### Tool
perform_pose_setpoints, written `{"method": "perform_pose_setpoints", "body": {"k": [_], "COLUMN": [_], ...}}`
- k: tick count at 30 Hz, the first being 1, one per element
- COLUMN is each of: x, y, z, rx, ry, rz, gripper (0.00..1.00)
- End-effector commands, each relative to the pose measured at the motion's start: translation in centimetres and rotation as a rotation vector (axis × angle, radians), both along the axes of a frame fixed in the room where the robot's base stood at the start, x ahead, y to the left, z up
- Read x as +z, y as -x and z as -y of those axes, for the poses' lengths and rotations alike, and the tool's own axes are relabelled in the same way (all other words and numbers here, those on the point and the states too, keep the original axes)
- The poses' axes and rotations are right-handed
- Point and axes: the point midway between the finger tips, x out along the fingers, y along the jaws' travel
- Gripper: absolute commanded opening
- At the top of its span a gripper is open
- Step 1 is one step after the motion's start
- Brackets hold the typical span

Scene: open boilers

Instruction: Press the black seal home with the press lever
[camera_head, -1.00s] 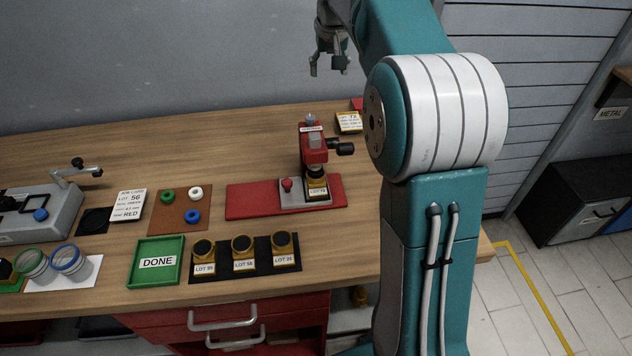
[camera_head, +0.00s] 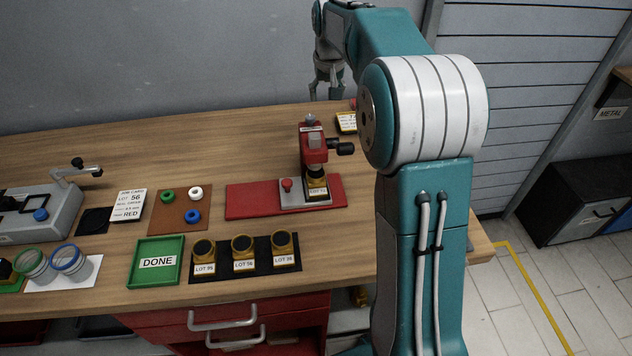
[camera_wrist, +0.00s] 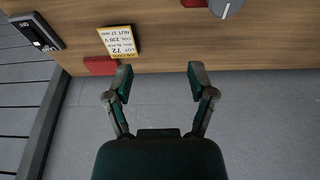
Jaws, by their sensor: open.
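The red press (camera_head: 313,150) stands on a red base mat (camera_head: 250,199) towards the right of the bench. Its lever (camera_head: 344,149), with a black knob end, sticks out to the right. A brass-coloured part (camera_head: 316,182) with a dark top and a label sits under the press head. Whether a black seal lies on it is too small to tell. My gripper (camera_head: 327,88) is behind the press, near the bench's back edge. In the wrist view my gripper (camera_wrist: 159,75) is open and empty, its fingers apart near the table edge.
A yellow LOT 72 card (camera_wrist: 119,40) lies beside a red block (camera_wrist: 100,66). Several brass cups stand on a black mat (camera_head: 222,267) in front, beside the green DONE tray (camera_head: 157,276). Coloured rings lie on a brown mat (camera_head: 173,220). Bare wood lies behind them.

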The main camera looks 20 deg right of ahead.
Motion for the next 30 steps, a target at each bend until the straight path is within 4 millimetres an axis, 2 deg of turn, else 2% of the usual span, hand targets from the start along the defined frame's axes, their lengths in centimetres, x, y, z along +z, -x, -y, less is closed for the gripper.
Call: {"method": "perform_pose_setpoints", "body": {"k": [1, 2, 3, 4, 14, 30], "x": [0.0, 0.0, 0.0, 0.0, 0.0, -1.8], "y": [0.0, 0.0, 0.0, 0.0, 0.0, -1.0], "z": [0.0, 0.0, 0.0, 0.0, 0.0, 0.2], "rx": [0.0, 0.0, 0.0, 0.0, 0.0, 0.0], "ry": [0.0, 0.0, 0.0, 0.0, 0.0, 0.0], "rz": [0.0, 0.0, 0.0, 0.0, 0.0, 0.0], "gripper": [0.39, 0.25, 0.07, 0.0, 0.0, 0.0]}}
